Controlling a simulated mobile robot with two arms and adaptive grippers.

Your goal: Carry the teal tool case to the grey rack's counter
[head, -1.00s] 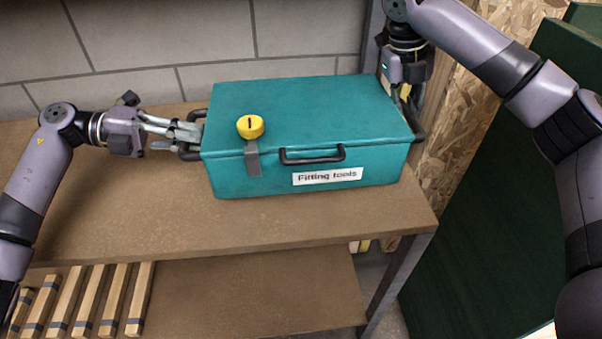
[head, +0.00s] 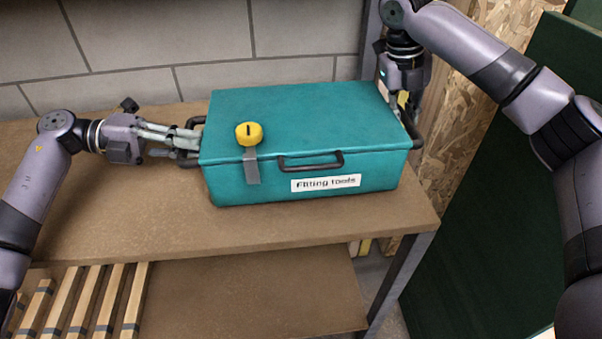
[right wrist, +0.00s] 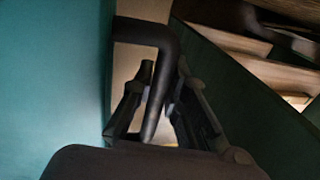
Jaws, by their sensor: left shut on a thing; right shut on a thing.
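The teal tool case (head: 300,115), labelled "Fitting tools", is shut and level at the brown shelf top (head: 130,220). I cannot tell whether its underside is touching the shelf or slightly above it. A yellow padlock-like tag (head: 249,134) is at its front latch. My left gripper (head: 194,138) is shut on the black handle at the case's left end. My right gripper (head: 408,112) is shut on the black handle at the right end. In the right wrist view that handle (right wrist: 155,90) passes between the fingers, beside the teal side wall (right wrist: 50,80). The grey rack's counter cannot be made out for certain.
Several wooden strips (head: 85,300) lie on the lower shelf (head: 250,295). A grey block wall (head: 150,40) stands close behind the case. Chipboard (head: 480,110) and a dark green panel (head: 500,200) stand to the right, near my right arm.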

